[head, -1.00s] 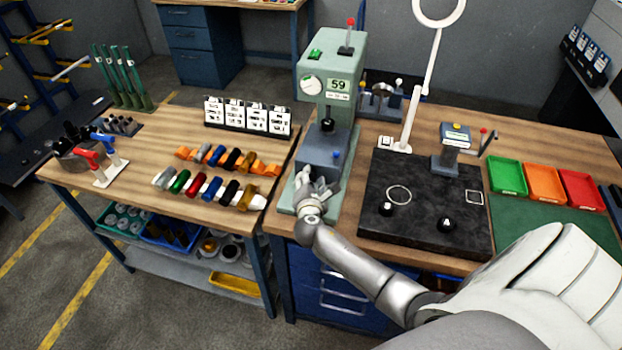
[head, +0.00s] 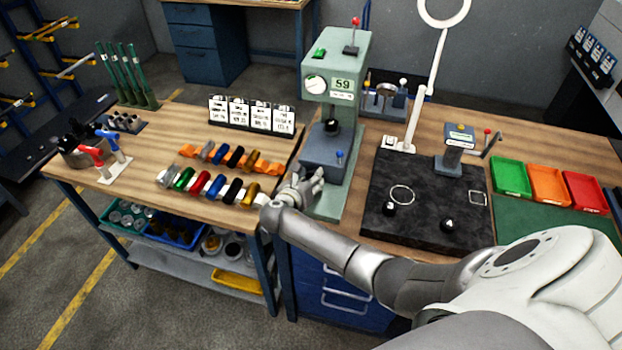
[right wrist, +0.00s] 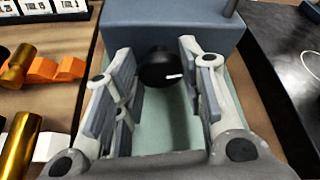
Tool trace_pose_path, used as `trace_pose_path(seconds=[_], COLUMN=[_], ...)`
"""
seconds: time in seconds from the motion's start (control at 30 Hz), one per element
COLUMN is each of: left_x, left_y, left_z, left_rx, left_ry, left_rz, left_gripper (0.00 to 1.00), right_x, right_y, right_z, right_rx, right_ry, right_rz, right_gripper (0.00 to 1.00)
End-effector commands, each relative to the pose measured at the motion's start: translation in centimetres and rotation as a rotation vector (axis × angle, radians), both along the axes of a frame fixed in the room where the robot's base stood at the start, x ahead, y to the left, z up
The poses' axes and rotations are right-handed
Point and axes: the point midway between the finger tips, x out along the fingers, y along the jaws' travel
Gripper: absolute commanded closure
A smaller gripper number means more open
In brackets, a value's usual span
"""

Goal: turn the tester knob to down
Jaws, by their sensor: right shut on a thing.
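The hardness tester (head: 335,60) is a pale green machine with a display reading 59. Its blue-grey lower block (head: 325,150) stands on a pale green base. The tester knob (right wrist: 158,70) is black and round with a white mark, on the front of this block in the right wrist view. The mark points right and slightly up in that picture. In the head view my right gripper (head: 312,182) is at the block's front and hides the knob. My left gripper is not in view.
A black mat (head: 430,225) with black knobbed pieces lies right of the tester. Coloured rolls (head: 215,187) lie on the left bench. A lamp post (head: 413,120) stands behind the mat. Green, orange and red trays (head: 548,185) are at the right.

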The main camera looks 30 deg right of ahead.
Motion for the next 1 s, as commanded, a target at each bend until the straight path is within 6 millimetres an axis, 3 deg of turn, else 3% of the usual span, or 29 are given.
trace_pose_path(seconds=[0.57,1.0], left_x=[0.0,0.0], left_y=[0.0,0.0], left_z=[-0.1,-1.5], left_rx=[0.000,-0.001], left_ry=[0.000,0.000], left_rz=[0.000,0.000], left_gripper=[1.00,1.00], right_x=[0.7,0.9], right_y=[0.4,0.5], right_z=[-0.2,-0.7], right_rx=[-0.360,-0.615], right_ry=[0.414,0.712], right_rz=[0.000,0.000], right_gripper=[0.87,0.87])
